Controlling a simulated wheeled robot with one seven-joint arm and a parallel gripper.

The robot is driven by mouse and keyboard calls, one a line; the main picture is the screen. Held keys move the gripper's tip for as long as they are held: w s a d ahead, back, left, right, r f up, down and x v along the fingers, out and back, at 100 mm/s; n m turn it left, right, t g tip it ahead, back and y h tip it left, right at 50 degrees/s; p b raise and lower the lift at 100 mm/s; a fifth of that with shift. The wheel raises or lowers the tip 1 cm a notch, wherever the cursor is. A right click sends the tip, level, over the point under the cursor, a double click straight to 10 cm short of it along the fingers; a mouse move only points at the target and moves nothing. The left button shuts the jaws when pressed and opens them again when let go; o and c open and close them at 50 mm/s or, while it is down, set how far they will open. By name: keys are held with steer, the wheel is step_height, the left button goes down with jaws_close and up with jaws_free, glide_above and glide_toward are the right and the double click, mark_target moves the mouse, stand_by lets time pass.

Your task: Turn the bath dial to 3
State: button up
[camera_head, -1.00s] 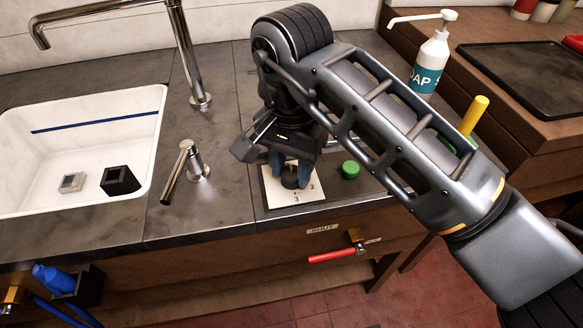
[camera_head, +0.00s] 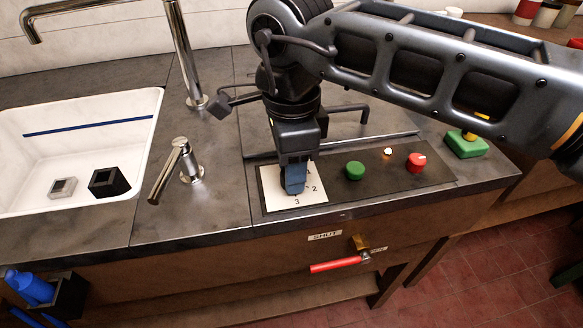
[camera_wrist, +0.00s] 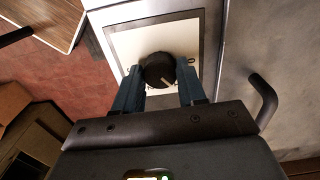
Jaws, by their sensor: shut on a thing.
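The bath dial is a round black knob (camera_wrist: 157,70) with a pale pointer line, on a white plate (camera_head: 273,198) that also shows in the wrist view (camera_wrist: 122,42). The head view shows printed 2 and 3 on the plate; my fingers hide the knob there. My gripper (camera_head: 294,186) points down onto the plate. In the wrist view my gripper (camera_wrist: 159,74) has one blue finger on each side of the knob and is shut on it. The pointer line slants to the lower right in that view; which number it meets I cannot tell.
Right of the plate are a green button (camera_head: 355,171), a small lit lamp (camera_head: 388,152) and a red knob (camera_head: 416,162). A red-handled valve (camera_head: 338,264) is below the counter's front edge. A chrome lever (camera_head: 176,168) and the white sink (camera_head: 120,115) lie left.

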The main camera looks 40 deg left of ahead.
steer(key=m+b, duration=0.1)
steer(key=m, duration=0.5)
steer(key=m+b, duration=0.2)
steer(key=m, duration=0.4)
steer(key=shift+w+m, duration=0.1)
steer(key=shift+m, duration=0.3)
steer(key=m+b, duration=0.1)
steer(key=m, duration=0.5)
steer(key=shift+b, duration=0.3)
steer(key=m+b, duration=0.1)
steer(key=m, duration=0.4)
steer(key=shift+m, duration=0.4)
steer(key=shift+r+b, duration=0.1)
steer(key=shift+b, duration=0.2)
steer(key=o, duration=1)
steer(key=shift+o, duration=0.2)
steer(key=shift+r, duration=3.85)
